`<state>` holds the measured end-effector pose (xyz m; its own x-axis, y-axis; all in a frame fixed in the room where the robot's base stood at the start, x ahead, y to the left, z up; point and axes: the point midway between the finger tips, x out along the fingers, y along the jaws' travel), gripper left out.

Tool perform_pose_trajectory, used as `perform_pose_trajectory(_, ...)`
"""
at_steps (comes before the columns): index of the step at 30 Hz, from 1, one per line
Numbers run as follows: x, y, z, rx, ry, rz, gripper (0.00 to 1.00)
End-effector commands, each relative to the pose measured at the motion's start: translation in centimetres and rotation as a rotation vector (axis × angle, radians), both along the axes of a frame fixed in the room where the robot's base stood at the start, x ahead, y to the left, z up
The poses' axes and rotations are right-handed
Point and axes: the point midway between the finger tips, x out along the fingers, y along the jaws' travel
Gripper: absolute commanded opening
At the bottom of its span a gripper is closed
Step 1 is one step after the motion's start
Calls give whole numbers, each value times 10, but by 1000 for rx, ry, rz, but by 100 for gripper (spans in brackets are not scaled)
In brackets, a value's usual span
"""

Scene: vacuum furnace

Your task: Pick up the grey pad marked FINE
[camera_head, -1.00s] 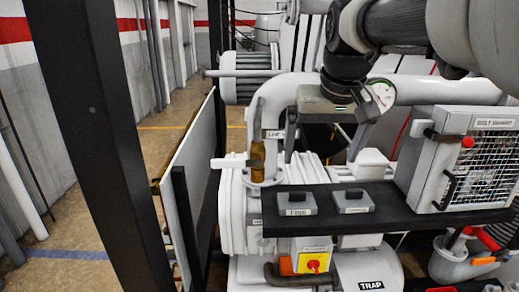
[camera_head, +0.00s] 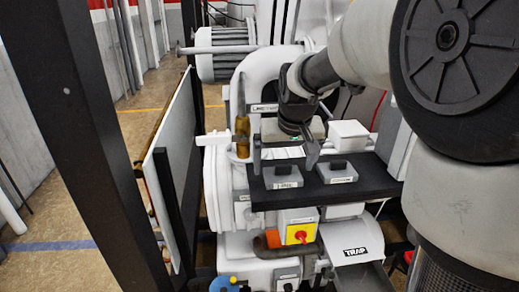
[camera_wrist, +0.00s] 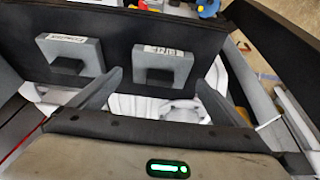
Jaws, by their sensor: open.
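Two grey pads with dark grip blocks lie side by side on a black shelf (camera_head: 375,185). The left one in the head view, the FINE pad (camera_head: 282,177), appears on the right in the wrist view (camera_wrist: 180,66). Its label looks like FINE but is blurred. The other pad (camera_head: 338,175) is on the left in the wrist view (camera_wrist: 88,50); its longer label is unclear. My gripper (camera_head: 284,155) is open and empty, close behind the FINE pad. In the wrist view its fingers (camera_wrist: 162,78) point towards the pads, one on each side of the FINE pad's near edge.
A brown bottle (camera_head: 242,135) stands left of my gripper. A white box (camera_head: 348,135) sits behind the shelf. A yellow panel with a red knob (camera_head: 299,230) is below the shelf. A black post (camera_head: 95,150) rises at the left.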

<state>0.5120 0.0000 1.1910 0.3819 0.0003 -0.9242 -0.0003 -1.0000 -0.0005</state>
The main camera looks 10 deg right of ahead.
Motion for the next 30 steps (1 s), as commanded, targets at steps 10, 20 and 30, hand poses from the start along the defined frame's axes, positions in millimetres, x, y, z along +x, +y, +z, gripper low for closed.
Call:
perform_pose_trajectory(10, 9, 0, -20, 0, -1, 0, 96)
perform_pose_trajectory(20, 9, 0, -20, 0, -1, 0, 56)
perform_pose_trajectory(30, 9, 0, -17, 0, -3, 0, 48)
